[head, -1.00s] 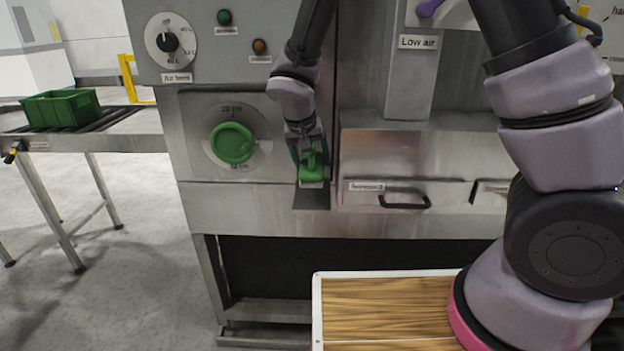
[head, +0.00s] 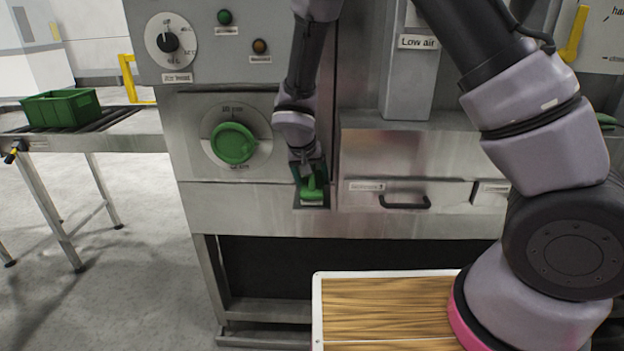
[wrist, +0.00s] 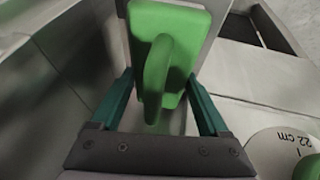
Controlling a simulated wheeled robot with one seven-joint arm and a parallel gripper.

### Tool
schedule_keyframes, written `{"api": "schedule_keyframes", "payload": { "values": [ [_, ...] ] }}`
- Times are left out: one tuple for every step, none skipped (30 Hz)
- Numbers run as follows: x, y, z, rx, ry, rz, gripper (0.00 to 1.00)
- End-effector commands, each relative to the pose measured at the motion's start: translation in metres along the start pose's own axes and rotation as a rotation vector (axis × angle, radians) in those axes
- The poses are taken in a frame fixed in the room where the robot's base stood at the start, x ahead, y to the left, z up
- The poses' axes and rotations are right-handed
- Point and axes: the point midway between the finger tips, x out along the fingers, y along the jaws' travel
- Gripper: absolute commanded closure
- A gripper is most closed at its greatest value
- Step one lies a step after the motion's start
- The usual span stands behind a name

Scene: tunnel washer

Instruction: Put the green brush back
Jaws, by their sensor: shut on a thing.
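The green brush (head: 312,189) is at a small ledge (head: 311,206) on the front of the grey machine, below and right of the green dial. In the wrist view the brush (wrist: 165,60) shows its flat green block and its raised handle between the fingers. My gripper (wrist: 158,95) has its two teal fingers on either side of the handle and is shut on the brush. In the head view my gripper (head: 307,172) points down at the ledge. I cannot tell whether the brush's underside touches the ledge.
A green dial (head: 233,143) is on the panel left of the brush. A drawer with a black handle (head: 405,202) is to the right. A green crate (head: 61,108) sits on a roller conveyor at the far left. Floor is clear between conveyor and machine.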

Motion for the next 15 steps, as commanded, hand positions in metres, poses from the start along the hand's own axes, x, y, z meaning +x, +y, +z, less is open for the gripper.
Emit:
{"api": "schedule_keyframes", "payload": {
  "values": [
    [0.0009,-0.0002,0.0005,0.000,0.000,0.000,0.82],
    [0.0018,-0.0004,0.0009,-0.001,0.000,0.000,0.82],
    [0.0025,-0.0005,0.0013,-0.001,0.000,0.000,0.18],
    [0.0022,-0.0005,0.0011,0.000,0.000,0.000,0.06],
    [0.0021,-0.0005,0.0011,0.000,0.000,0.000,0.00],
    [0.0021,-0.0004,0.0010,0.000,0.000,0.000,0.00],
    [0.0021,-0.0004,0.0010,0.000,0.000,0.000,0.00],
    [0.0021,-0.0004,0.0010,0.000,0.000,0.000,0.00],
    [0.0021,-0.0004,0.0010,0.000,0.000,0.000,0.00],
    [0.0021,-0.0004,0.0010,0.000,0.000,0.000,0.00],
    [0.0020,-0.0003,0.0010,0.000,0.000,0.000,0.00],
    [0.0015,-0.0003,0.0007,0.000,0.000,0.000,0.00],
    [0.0007,-0.0001,0.0003,0.000,0.000,0.000,0.00],
    [-0.0007,0.0002,-0.0004,0.001,0.000,0.000,0.00],
    [-0.0041,-0.0002,-0.0006,0.000,0.001,-0.001,0.00]
  ]
}}
